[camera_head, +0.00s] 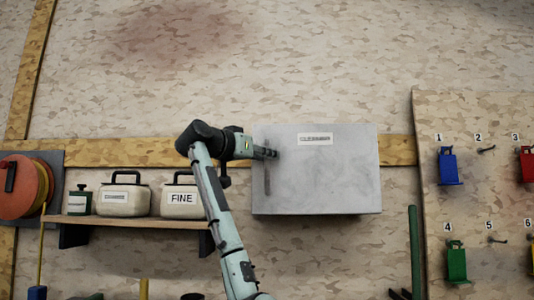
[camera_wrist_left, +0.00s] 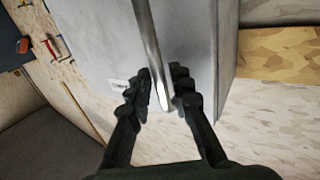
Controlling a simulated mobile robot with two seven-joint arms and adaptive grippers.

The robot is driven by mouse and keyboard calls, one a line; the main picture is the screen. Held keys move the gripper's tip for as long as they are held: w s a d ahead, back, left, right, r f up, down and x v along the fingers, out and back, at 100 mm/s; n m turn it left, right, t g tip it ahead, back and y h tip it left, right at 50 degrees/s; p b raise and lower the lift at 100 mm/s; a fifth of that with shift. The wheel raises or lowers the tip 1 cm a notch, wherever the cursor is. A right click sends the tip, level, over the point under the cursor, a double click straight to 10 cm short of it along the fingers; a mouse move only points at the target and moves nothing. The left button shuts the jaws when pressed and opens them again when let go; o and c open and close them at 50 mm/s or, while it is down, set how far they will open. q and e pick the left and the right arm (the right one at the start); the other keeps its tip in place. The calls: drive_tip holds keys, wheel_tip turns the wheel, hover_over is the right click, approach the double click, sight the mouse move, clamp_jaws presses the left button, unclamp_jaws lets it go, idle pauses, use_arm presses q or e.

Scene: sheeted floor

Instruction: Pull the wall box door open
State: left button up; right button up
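The wall box (camera_head: 325,185) is a grey metal box on the wall, with its door shut and a white label near the top. Its upright bar handle (camera_head: 267,180) is at the left side of the door. In the left wrist view, the silver handle (camera_wrist_left: 149,40) runs down between the fingers of my left gripper (camera_wrist_left: 162,85). In the head view, my left gripper (camera_head: 266,153) covers the handle's upper part. My right gripper is out of view.
A board (camera_head: 480,220) with numbered hooks and coloured items stands right. A green pole (camera_head: 414,250) is below right. The wall under the box is mostly clear.

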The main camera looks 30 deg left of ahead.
use_arm(q)
drive_tip(key=shift+w, duration=0.25)
clamp_jaws()
idle(0.3)
